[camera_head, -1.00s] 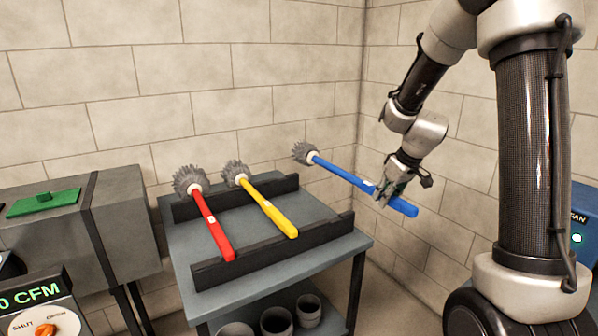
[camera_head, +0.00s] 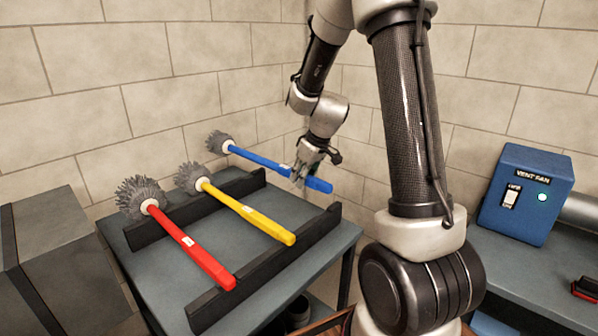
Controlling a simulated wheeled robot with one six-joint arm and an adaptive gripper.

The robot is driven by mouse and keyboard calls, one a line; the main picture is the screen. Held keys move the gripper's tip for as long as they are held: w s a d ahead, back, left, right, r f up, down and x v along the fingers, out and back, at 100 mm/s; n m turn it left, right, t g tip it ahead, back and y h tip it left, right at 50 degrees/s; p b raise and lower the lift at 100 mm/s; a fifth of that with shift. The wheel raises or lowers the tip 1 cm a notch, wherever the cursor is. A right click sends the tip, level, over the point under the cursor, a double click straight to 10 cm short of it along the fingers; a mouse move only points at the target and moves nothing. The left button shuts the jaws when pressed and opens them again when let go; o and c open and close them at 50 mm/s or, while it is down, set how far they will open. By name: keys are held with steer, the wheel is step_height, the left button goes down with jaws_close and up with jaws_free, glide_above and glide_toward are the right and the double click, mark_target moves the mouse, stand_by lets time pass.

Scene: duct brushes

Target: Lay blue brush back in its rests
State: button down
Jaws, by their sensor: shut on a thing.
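The blue brush (camera_head: 257,159) has a grey bristle head at its left end and a blue handle. My gripper (camera_head: 301,174) is shut on its handle, toward the right end. The brush is held over the back right of the grey table, its head beyond the rear rest. The two black rests are a rear rail (camera_head: 152,231) and a front rail (camera_head: 262,271). The red brush (camera_head: 190,244) and the yellow brush (camera_head: 245,211) lie across both rails. I cannot tell how high the blue brush is above the rails.
The grey table (camera_head: 170,285) stands near the wall corner. A blue vent fan box (camera_head: 522,190) with a switch and a lit green lamp sits on a bench at right. A grey duct box (camera_head: 65,270) is at left. The right part of the rails is free.

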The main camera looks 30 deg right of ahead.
steer(key=shift+f, duration=3.8)
steer(key=c, duration=1.1)
jaws_free()
steer(key=shift+c, duration=0.2)
